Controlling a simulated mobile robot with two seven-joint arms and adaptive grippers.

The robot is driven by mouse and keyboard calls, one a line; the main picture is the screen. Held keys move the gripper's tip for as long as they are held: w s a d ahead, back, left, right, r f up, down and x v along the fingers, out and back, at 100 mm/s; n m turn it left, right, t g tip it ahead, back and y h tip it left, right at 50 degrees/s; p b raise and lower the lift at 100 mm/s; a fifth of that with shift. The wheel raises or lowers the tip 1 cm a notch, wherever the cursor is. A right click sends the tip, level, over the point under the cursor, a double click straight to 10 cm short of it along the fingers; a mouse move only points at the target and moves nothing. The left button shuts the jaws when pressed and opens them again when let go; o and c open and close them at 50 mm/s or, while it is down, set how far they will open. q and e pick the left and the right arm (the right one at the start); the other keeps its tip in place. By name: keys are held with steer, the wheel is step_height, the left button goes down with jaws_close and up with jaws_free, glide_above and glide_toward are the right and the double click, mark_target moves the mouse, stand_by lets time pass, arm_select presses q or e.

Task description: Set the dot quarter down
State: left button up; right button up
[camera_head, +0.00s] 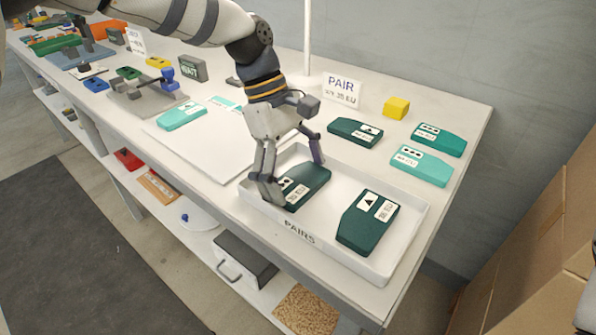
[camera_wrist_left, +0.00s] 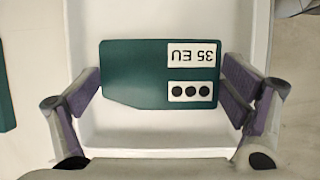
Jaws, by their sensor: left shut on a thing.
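My left gripper (camera_head: 292,176) is shut on a dark green quarter (camera_head: 309,184). In the left wrist view this quarter (camera_wrist_left: 135,76) lies between the two finger pads and shows three black dots and a "35 EU" label. It is inside the outline of the white PAIRS tray (camera_head: 418,211), over its left half. I cannot tell whether its underside touches the tray floor. Another dark green quarter, with a triangle mark (camera_head: 367,222), lies in the tray's right half, apart from the held one. My right gripper is not in view.
Behind the tray lie two dark green quarters (camera_head: 355,131) (camera_head: 438,140) and a light teal one (camera_head: 420,166). A yellow block (camera_head: 396,108) and a PAIR sign (camera_head: 341,89) stand farther back. A teal quarter (camera_head: 181,116) lies left, near a white board (camera_head: 205,143).

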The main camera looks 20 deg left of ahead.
arm_select(q)
steer(key=shift+r, duration=0.15)
steer(key=o, duration=0.8)
steer(key=shift+o, duration=0.2)
steer(key=v, duration=1.2)
steer(key=shift+d, duration=0.15)
